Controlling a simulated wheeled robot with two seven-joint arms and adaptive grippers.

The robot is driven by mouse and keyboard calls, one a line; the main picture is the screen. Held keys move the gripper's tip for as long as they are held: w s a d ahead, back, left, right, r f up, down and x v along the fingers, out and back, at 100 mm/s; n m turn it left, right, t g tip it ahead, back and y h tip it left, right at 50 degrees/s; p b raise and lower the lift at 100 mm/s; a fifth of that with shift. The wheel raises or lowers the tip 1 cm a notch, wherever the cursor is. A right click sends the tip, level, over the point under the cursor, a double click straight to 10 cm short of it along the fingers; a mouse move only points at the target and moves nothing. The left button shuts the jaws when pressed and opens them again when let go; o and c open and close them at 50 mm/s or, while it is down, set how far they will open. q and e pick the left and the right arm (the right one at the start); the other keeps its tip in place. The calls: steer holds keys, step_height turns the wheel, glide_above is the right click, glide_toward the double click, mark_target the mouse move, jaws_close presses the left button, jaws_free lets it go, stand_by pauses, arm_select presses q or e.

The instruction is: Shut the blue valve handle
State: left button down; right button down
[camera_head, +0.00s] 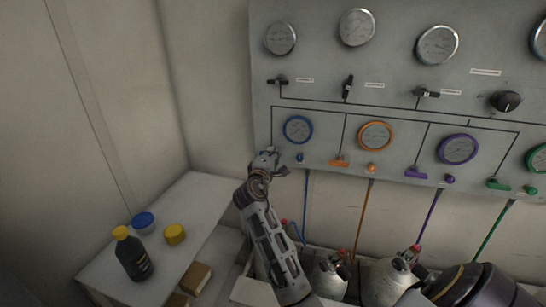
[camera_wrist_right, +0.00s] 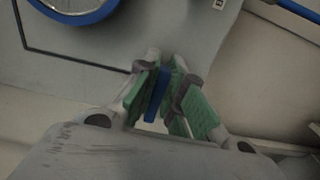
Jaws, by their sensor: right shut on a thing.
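My right gripper (camera_head: 268,157) is at the panel's lower left, below and left of the blue-ringed gauge (camera_head: 298,129). In the wrist view, the blue valve handle (camera_wrist_right: 157,95) is a flat blue bar between the green finger pads of my right gripper (camera_wrist_right: 167,97), which is shut on it. In the head view the gripper hides the handle, so its angle against the panel is hard to tell. A small blue knob (camera_head: 300,157) sits just right of the gripper. My left gripper is out of view.
The orange handle (camera_head: 339,162), purple handle (camera_head: 415,173) and green handle (camera_head: 498,184) are to the right on the panel (camera_head: 325,100). Hoses and gas cylinders (camera_head: 388,280) stand below. A side table (camera_head: 190,205) at left holds a dark bottle (camera_head: 133,256).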

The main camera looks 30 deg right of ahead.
steer(key=c, duration=1.5)
jaws_free()
steer(key=shift+v, duration=3.75)
